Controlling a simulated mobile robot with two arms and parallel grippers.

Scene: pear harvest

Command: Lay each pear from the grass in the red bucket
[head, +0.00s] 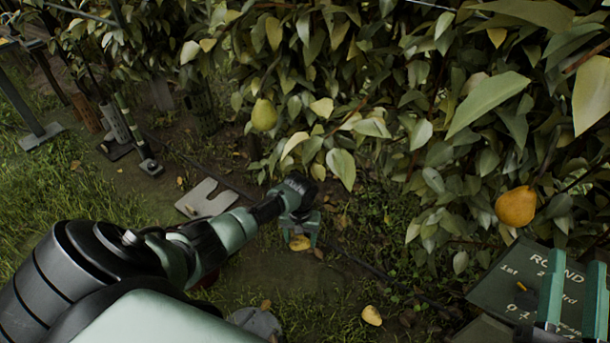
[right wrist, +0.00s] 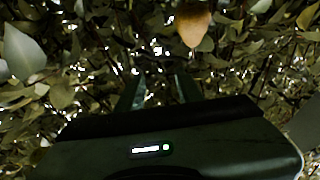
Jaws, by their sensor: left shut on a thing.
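My left gripper (head: 300,238) reaches down to the ground near the middle of the head view. It is shut on a yellowish pear (head: 299,243), low over the grass. Another yellow pear (head: 372,315) lies on the grass at the lower middle, apart from both grippers. My right gripper (head: 575,292) is at the lower right, in front of a dark board. Its fingers stand apart with nothing between them, as they also do in the right wrist view (right wrist: 160,90). The red bucket cannot be made out clearly; my left arm covers much of the lower left.
A green pear (head: 264,115) and an orange pear (head: 516,206) hang in the leafy hedge. A dark board with writing (head: 500,285) stands at the lower right. A pale notched plate (head: 207,199) lies left of the left gripper. Open grass (head: 90,195) spreads at the left.

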